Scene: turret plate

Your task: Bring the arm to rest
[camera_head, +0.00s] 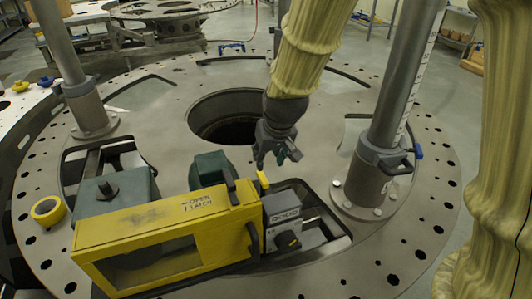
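My gripper (277,155) hangs at the end of my arm, which comes down from the top of the head view in a ribbed pale-yellow sleeve. It is above the turret plate (160,95), just behind and above the right end of a yellow box. Its dark fingers point down and look spread apart, with nothing seen between them. A round hole (222,132) in the plate lies to its left and partly behind it. Whether the fingertips touch anything below is hard to tell.
The yellow box (150,235), labelled OPEN and LATCH, lies across the front. A grey control unit (285,215) sits at its right end. Metal posts (75,65) and (395,95) stand left and right. A yellow tape roll (47,210) lies left. Behind are tables (95,45).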

